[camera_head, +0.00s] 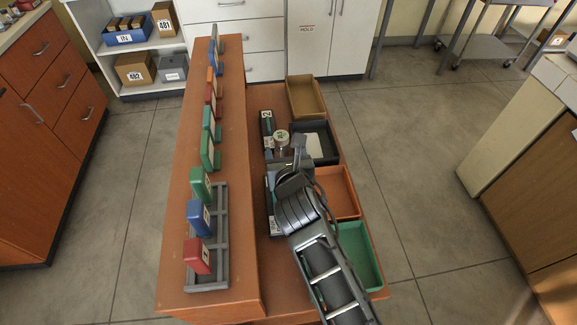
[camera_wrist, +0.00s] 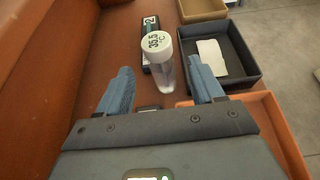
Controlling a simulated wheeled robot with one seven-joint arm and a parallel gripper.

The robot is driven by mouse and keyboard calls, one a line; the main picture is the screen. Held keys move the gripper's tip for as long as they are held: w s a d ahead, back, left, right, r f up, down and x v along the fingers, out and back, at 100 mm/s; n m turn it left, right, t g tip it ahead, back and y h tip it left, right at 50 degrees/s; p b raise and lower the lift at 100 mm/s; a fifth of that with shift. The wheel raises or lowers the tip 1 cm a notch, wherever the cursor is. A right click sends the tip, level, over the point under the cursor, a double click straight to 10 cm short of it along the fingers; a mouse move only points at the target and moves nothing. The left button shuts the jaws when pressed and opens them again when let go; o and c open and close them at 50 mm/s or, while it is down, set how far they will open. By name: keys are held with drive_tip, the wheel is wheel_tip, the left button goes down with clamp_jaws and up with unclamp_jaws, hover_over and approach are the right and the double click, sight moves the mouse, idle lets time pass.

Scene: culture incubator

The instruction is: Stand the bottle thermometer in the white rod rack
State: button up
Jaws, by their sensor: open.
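The bottle thermometer (camera_wrist: 166,75) is a small clear bottle with a white cap reading 35.5 °C. It stands upright on the orange-brown bench, and its cap also shows in the head view (camera_head: 282,135). My gripper (camera_wrist: 162,82) is open, its two blue fingers spread with nothing held. In the wrist view the bottle appears ahead of the gap between the fingertips; I cannot tell whether they reach it. In the head view my arm (camera_head: 310,215) covers much of the bench near it. I cannot pick out a white rod rack in either view.
A dark device (camera_wrist: 149,27) marked 22 lies behind the bottle. To its right are a black tray (camera_wrist: 247,55) holding a white piece, a tan tray (camera_head: 322,98), an orange tray (camera_head: 350,190) and a green tray (camera_head: 372,255). A raised ledge (camera_head: 222,160) with coloured blocks runs along the left.

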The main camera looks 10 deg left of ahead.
drive_tip(key=v, duration=0.7)
drive_tip(key=shift+s, duration=0.1)
